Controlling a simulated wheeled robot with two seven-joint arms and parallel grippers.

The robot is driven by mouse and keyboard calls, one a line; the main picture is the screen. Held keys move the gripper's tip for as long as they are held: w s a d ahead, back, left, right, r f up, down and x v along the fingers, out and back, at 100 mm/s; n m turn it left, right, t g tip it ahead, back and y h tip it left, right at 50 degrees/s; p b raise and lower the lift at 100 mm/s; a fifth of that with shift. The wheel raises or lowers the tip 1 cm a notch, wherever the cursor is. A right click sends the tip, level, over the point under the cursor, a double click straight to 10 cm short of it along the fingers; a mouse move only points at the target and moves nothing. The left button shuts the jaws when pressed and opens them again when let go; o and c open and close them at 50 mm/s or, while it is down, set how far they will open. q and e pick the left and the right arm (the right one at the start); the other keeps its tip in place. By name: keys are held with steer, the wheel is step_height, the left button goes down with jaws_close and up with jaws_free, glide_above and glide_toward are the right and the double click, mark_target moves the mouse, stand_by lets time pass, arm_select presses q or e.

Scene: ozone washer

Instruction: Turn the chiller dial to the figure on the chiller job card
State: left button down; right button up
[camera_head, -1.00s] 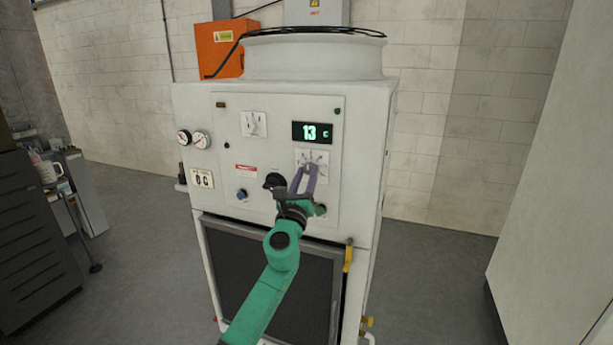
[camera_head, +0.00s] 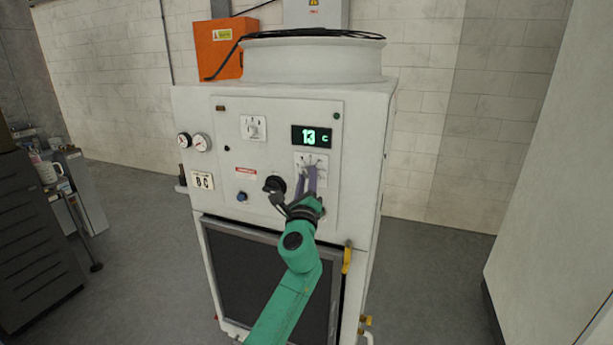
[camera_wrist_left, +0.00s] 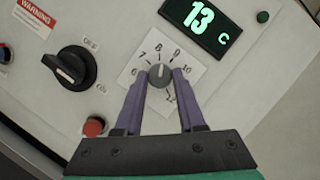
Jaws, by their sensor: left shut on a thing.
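The chiller (camera_head: 285,110) is a white cabinet with a control panel. Its small grey dial shows in the left wrist view (camera_wrist_left: 160,75), on a white plate (camera_wrist_left: 150,92) with figures from 6 to 10 and more. The dial's light pointer mark points up, close to the 8. My left gripper (camera_head: 308,170) has its purple fingers shut on the dial, one on each side, as the left wrist view (camera_wrist_left: 161,78) shows. The display (camera_head: 311,136) reads 13 C. My right gripper is not visible.
Left of the dial is a black rotary switch (camera_wrist_left: 70,68) with OFF and ON marks. A red button (camera_wrist_left: 94,126) sits below and left of the dial. Floor is clear at the right.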

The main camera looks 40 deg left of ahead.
arm_select(q)
steer(key=shift+d+n+g+p, duration=0.1)
steer(key=shift+n+g+p, duration=0.5)
steer(key=shift+n, duration=0.9)
steer(key=c, duration=0.5)
jaws_free()
steer(key=b+v, duration=0.3)
steer(key=v, duration=1.1)
steer(key=shift+d, duration=0.25)
